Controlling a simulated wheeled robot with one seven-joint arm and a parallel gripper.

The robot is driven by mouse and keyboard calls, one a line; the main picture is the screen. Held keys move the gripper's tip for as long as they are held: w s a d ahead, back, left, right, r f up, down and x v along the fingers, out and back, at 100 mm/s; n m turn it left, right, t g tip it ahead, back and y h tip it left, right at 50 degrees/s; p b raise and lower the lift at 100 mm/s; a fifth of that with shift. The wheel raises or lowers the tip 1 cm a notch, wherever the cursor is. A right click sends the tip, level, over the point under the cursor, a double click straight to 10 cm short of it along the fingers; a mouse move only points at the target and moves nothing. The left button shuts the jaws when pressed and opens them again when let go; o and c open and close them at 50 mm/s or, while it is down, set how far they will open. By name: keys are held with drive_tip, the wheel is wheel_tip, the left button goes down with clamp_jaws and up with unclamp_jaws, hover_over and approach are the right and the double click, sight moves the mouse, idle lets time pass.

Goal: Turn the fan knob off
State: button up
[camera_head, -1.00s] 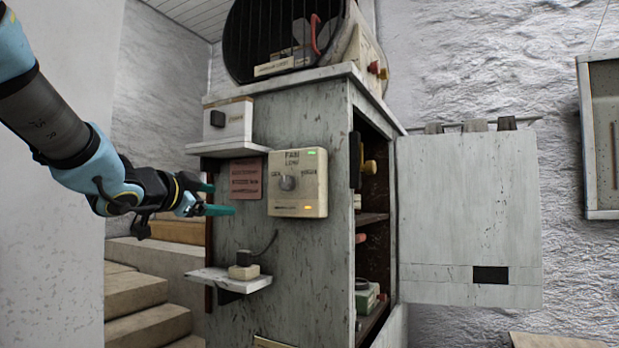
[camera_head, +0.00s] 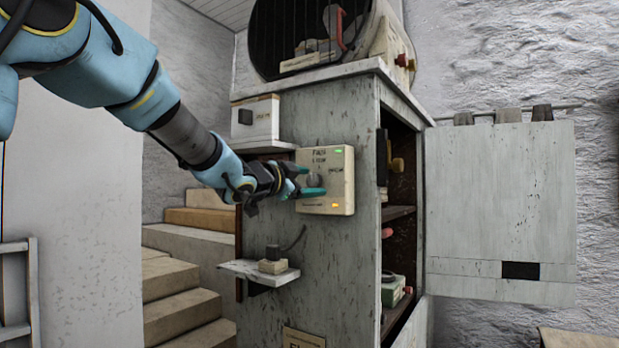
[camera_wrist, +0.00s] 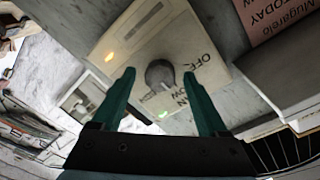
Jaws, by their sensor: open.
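The fan control box (camera_head: 340,193) is a cream panel on the side of the grey cabinet, with a green light at the top and an orange light at the bottom. Its round grey knob (camera_head: 314,180) sits mid-panel, partly behind my gripper in the head view. My gripper (camera_head: 312,182) has teal fingers and is open at the panel. In the wrist view, the knob (camera_wrist: 160,73) lies between and just beyond the two fingertips of my gripper (camera_wrist: 158,78). I cannot tell whether they touch it. Lettering including "OFF" shows beside the knob on the box (camera_wrist: 150,35).
A small shelf (camera_head: 240,268) with a switch (camera_head: 272,263) juts out below my gripper. A white box (camera_head: 256,120) sits on another ledge above. The cabinet door (camera_head: 500,205) hangs open at right. Stone steps (camera_head: 185,315) lie at left.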

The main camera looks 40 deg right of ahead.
drive_tip(key=shift+d, duration=0.2)
drive_tip(key=shift+c, duration=0.2)
clamp_jaws()
idle(0.4)
